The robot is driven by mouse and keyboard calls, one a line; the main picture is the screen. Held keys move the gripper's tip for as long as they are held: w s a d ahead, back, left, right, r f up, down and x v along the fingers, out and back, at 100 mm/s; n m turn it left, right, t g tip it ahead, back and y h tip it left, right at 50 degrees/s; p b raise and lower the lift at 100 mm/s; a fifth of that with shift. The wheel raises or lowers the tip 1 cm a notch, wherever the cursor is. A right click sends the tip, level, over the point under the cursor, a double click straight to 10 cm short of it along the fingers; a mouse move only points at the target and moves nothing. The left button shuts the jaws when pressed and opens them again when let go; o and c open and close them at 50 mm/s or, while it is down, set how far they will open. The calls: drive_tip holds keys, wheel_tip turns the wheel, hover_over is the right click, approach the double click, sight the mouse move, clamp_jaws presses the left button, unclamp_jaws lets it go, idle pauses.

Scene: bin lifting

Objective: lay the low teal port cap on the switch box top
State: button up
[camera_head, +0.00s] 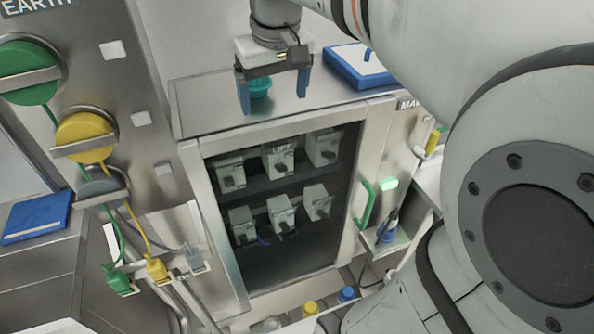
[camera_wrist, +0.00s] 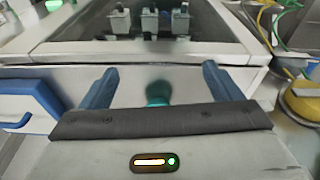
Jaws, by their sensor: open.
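The teal port cap (camera_head: 260,86) is on the metal top of the switch box (camera_head: 205,108), near its middle. My gripper (camera_head: 273,100) is above the box top, pointing down, with its two blue fingers spread to either side of the cap. In the wrist view the cap (camera_wrist: 158,92) shows between the two fingers, partly hidden by the gripper body. The fingers look apart from the cap, and my gripper (camera_wrist: 160,85) is open. I cannot tell how far the fingertips are above the box top.
A blue and white case (camera_head: 355,66) lies at the right of the box top. The box front has a dark window with several switches (camera_head: 280,157) and a green handle (camera_head: 366,203). Green and yellow round fittings (camera_head: 85,135) with cables are on the left panel.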

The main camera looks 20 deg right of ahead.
drive_tip(key=s+f+m+t, duration=0.1)
drive_tip(key=s+f, duration=1.1)
drive_tip(key=f, duration=0.1)
drive_tip(key=shift+s+f+t, duration=0.2)
drive_tip(key=shift+s+t, duration=0.1)
drive_tip(key=shift+s, duration=0.1)
drive_tip(key=b+x, duration=0.3)
drive_tip(key=shift+s+f, duration=0.3)
drive_tip(key=shift+f, duration=0.1)
